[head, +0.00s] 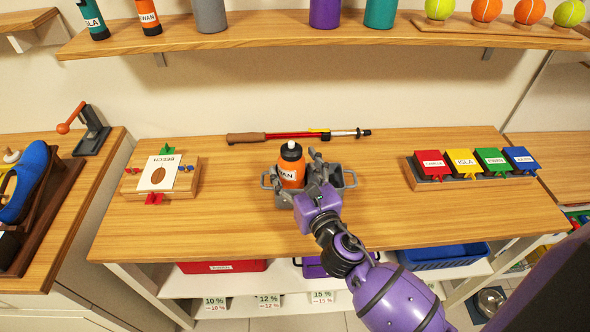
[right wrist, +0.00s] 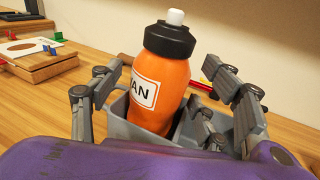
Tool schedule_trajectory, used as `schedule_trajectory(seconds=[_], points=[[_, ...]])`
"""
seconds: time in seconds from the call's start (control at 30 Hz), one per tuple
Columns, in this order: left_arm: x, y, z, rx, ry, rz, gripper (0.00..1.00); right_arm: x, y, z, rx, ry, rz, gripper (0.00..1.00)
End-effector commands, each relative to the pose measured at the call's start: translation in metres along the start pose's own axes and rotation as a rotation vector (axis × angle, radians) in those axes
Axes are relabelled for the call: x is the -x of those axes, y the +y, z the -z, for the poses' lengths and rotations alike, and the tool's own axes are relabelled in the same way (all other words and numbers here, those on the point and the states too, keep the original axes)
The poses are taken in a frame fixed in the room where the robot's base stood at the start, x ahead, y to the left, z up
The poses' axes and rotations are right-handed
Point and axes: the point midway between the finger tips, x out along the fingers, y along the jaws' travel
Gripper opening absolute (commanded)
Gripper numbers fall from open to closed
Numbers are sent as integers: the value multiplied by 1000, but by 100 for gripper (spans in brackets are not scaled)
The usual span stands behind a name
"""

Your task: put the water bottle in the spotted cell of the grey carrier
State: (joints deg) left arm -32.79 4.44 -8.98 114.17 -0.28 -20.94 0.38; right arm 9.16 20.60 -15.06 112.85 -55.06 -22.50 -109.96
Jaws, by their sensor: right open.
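The orange water bottle (head: 291,168) with a black cap and white spout is in the left part of the grey carrier (head: 349,180) on the table. In the right wrist view the bottle (right wrist: 165,90) leans slightly, its lower end inside the carrier (right wrist: 118,130). Its label is partly hidden. A cell on the right looks empty. I cannot make out spots in any cell. My right gripper (head: 315,177) is at the carrier's near side, open, with its fingers apart on either side of the bottle and gaps visible in the wrist view. My left gripper is not in view.
A red trekking pole (head: 295,135) lies behind the carrier. A wooden board with a card (head: 160,172) is left; red, yellow, green and blue boxes (head: 465,162) are right. A shelf (head: 280,38) with bottles and balls hangs above. Table on both sides of the carrier is clear.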

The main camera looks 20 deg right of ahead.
Motion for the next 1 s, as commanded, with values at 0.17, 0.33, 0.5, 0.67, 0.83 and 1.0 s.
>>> schedule_trajectory(seconds=[0.17,0.33,0.5,0.67,0.83,1.0], points=[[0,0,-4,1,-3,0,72,33,0,-2,0,3,0,69],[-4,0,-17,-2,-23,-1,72,73,0,0,1,5,1,69],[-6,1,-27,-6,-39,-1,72,102,0,-1,-1,3,1,69],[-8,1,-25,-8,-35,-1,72,117,0,-3,0,0,1,69],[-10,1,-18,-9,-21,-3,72,120,0,-5,1,-4,0,69],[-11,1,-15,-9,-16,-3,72,120,0,-5,1,-4,0,69]])
